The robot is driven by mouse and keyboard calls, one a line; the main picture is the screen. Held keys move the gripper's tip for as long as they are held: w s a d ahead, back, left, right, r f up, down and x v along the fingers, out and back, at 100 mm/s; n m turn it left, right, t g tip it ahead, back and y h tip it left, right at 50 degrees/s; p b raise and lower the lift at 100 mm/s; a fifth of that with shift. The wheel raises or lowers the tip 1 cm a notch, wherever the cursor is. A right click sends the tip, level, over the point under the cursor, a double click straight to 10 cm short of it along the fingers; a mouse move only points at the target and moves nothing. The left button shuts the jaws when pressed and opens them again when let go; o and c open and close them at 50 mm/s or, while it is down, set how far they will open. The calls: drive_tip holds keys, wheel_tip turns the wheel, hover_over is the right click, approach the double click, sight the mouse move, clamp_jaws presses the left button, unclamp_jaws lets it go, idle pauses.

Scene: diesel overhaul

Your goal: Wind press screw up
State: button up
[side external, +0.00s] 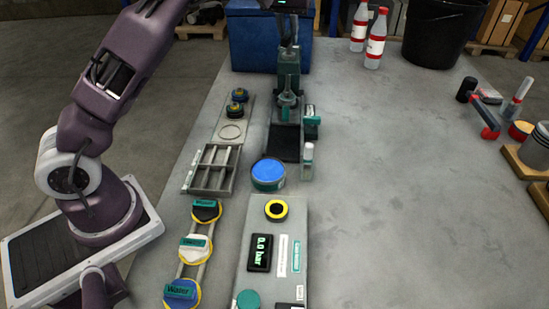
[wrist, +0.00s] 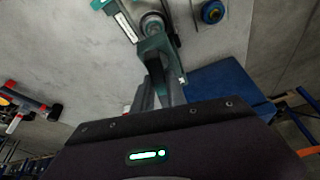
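The dark green press (side external: 288,68) stands upright near the far end of the bench, with its teal and grey spindle part (side external: 287,98) above a dark base plate. It also shows in the wrist view (wrist: 154,44), where a round grey part (wrist: 152,26) sits in it. My gripper (side external: 289,40) points down at the top of the press. In the wrist view my gripper's fingers (wrist: 165,88) reach to the press frame and overlap it. The screw's top end is hidden behind the fingers, so I cannot tell whether they are closed on it.
A blue bin (side external: 255,40) stands behind the press. A slotted grey rack (side external: 211,170), a blue-topped round tin (side external: 268,174) and a panel reading 0.0 bar (side external: 260,252) lie nearer. Red-and-white bottles (side external: 375,40) and a black bucket (side external: 440,32) stand at the back right. The bench's middle right is clear.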

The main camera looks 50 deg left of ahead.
clamp_jaws()
drive_tip(key=n, duration=0.2)
drive_tip(key=n+g+y, duration=0.1)
drive_tip(key=n, duration=0.1)
drive_tip(key=shift+w+d+r+n, duration=0.15)
drive_tip(key=shift+w+n, duration=0.05)
drive_tip(key=shift+n, duration=0.1)
drive_tip(key=o, duration=0.8)
unclamp_jaws()
